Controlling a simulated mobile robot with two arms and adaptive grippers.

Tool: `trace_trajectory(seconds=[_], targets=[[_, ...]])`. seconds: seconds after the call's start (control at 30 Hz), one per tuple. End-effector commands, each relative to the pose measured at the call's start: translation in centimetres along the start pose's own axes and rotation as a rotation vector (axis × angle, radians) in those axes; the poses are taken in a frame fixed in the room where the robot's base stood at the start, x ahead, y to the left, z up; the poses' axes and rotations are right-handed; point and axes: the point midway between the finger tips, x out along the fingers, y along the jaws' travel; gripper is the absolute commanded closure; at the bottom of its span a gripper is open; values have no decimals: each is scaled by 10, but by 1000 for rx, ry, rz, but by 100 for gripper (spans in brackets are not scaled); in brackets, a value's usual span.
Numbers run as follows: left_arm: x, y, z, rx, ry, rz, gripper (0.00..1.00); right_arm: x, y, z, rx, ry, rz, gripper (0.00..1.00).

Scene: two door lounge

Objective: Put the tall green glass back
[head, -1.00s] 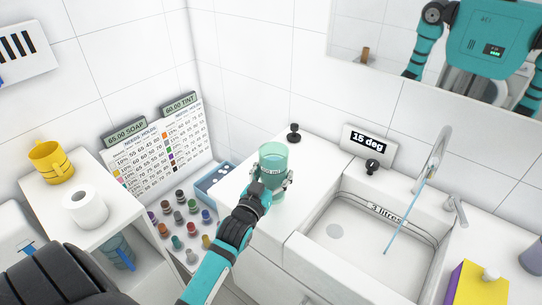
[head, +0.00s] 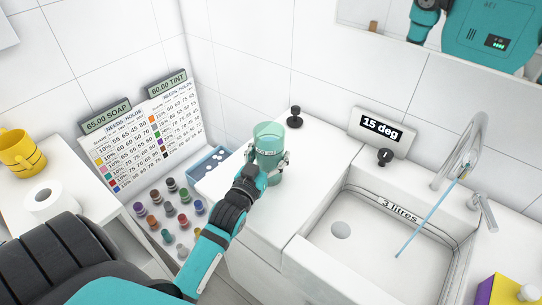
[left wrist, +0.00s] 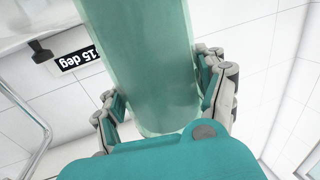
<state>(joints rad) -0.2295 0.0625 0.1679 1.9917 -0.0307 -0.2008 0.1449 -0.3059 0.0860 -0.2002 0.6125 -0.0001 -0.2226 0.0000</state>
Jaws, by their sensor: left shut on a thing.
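The tall green glass (head: 269,139) is translucent and upright at the left end of the white counter beside the sink. My left gripper (head: 268,162) is shut around its side. In the left wrist view the glass (left wrist: 145,65) fills the middle, between the two fingers of the left gripper (left wrist: 165,95). My right gripper is in neither view.
A white sink (head: 375,235) with a tap (head: 470,150) lies right of the glass. A black knob (head: 294,118) stands behind it. A blue tray (head: 212,163) and several small bottles (head: 170,207) are to the left. A yellow mug (head: 22,153) stands far left.

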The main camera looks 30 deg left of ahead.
Motion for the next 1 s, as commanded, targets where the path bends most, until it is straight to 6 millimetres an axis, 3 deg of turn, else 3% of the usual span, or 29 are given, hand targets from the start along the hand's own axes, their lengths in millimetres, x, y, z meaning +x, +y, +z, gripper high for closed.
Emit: trace_trajectory(seconds=[0.13, 0.27, 0.3, 0.5, 0.83, 1.0], targets=[[0, 0, 0, 0, -4, 0, 76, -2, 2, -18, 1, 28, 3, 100], [0, 0, 3, 0, -4, 0, 76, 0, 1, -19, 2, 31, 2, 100], [0, 0, 5, -1, -7, -1, 27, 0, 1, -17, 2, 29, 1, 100], [0, 0, 4, -1, -6, -1, 3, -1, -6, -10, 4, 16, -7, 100], [0, 0, -1, 0, -4, 0, 3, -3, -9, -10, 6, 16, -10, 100], [-24, 0, 3, -1, -8, -1, 3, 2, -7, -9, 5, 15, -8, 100]])
